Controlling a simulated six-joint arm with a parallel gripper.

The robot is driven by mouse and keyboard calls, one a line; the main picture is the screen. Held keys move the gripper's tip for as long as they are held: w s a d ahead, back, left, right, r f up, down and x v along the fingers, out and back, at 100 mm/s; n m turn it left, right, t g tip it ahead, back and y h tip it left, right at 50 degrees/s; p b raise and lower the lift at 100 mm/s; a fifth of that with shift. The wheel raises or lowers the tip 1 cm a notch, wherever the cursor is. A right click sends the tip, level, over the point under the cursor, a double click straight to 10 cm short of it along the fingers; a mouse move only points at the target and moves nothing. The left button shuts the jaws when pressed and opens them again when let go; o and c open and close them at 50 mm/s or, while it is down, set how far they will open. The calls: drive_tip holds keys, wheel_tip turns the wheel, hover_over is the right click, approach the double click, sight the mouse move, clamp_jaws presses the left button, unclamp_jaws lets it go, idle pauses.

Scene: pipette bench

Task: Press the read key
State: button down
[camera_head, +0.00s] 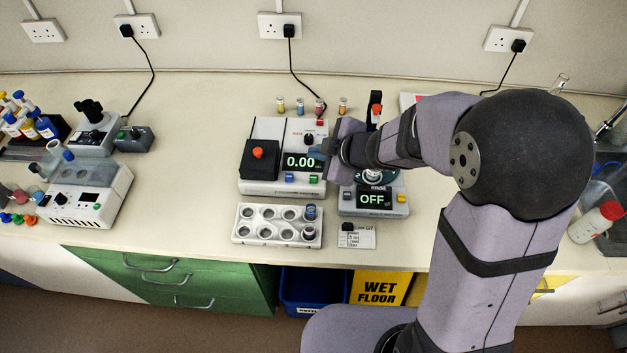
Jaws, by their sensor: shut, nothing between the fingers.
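A white instrument (262,187) stands mid-bench with a lit display (301,162) reading 0.00. Below the display are a blue key (290,178) and a green key (313,179). The labels are too small to read, so I cannot tell which is the read key. A black block with an orange knob (258,152) sits on its left side. My gripper (328,146) is shut and empty, over the instrument's right edge beside the display. It hides part of that edge. I cannot tell whether it touches anything.
A second device (375,211) with an OFF display stands right, partly under my arm. A white rack (240,230) of round wells is in front. Several small coloured vials (280,104) stand behind. Another white machine (88,205) is left, with clear bench (190,150) between.

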drive_tip(key=b, duration=0.4)
hover_over(317, 181)
wheel_tip(317, 181, down, 4)
drive_tip(key=shift+f, duration=0.25)
drive_tip(key=shift+f+b, duration=0.9)
drive_tip(key=shift+f, duration=0.15)
drive_tip(key=shift+f, duration=0.15)
idle(0.7)
drive_tip(key=shift+f+b, duration=0.3)
drive_tip(key=shift+f+b, duration=0.3)
drive_tip(key=shift+f, duration=0.15)
idle(0.8)
drive_tip(key=shift+r, duration=0.1)
drive_tip(key=shift+r+p, duration=0.8)
drive_tip(key=shift+p, duration=0.2)
